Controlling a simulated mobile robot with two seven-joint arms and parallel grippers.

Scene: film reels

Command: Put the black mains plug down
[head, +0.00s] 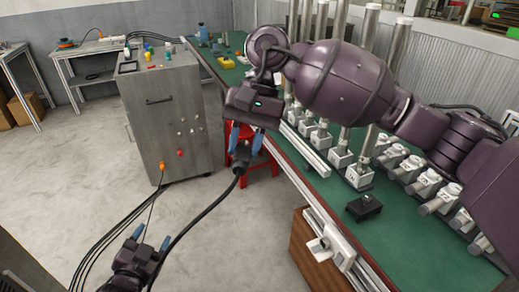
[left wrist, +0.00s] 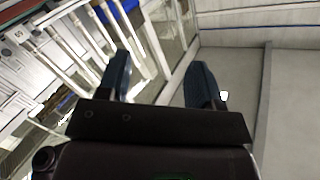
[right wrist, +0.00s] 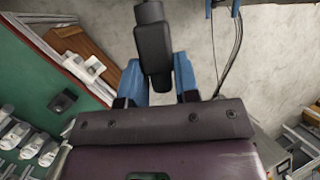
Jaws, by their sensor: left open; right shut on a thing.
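The black mains plug (head: 241,163) hangs below my right gripper (head: 247,137), with its black cable trailing down and left. In the right wrist view the plug (right wrist: 153,45) sits between the blue fingers of my right gripper (right wrist: 159,82), which is shut on it. It is held in the air in front of the green bench (head: 402,232), over the floor side. My left gripper (head: 152,238) is low at the lower left of the head view, above the floor. It is open and empty; its blue fingers are apart in the left wrist view (left wrist: 160,82).
A grey metal cabinet (head: 165,115) with an orange and a red plug low on its front stands at left. A small black box (head: 363,207) lies on the bench beside several metal posts. A red stool (head: 262,165) is behind the plug. Cables run across the floor.

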